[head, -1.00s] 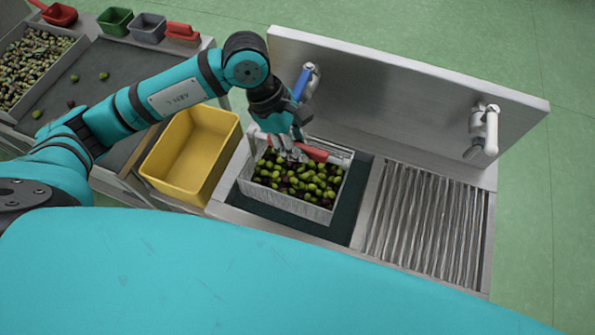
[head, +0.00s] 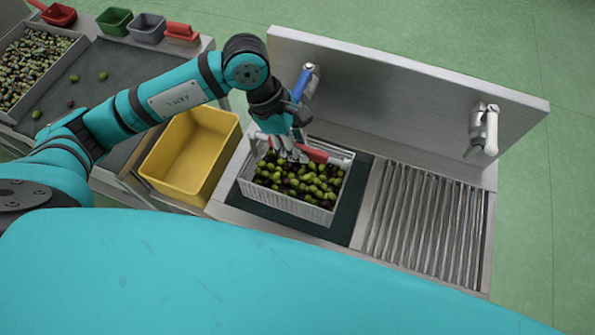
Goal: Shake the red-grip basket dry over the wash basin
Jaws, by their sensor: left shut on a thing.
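The red-grip basket (head: 314,215) is a pale slotted basket full of green and dark olives (head: 300,183). It is over the wash basin (head: 345,222), whose dark inside shows around it; I cannot tell whether it touches the bottom. My left gripper (head: 289,152) is shut on the basket's red grip (head: 316,154) at its back side, and the fingers hide part of the grip. My right gripper is not in view.
A blue-handled tap (head: 303,83) and a white tap (head: 485,130) are on the steel backsplash (head: 400,100). A ribbed draining board (head: 425,215) right of the basin is empty. An empty yellow tub (head: 190,155) stands left. Small containers and an olive tray are farther left.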

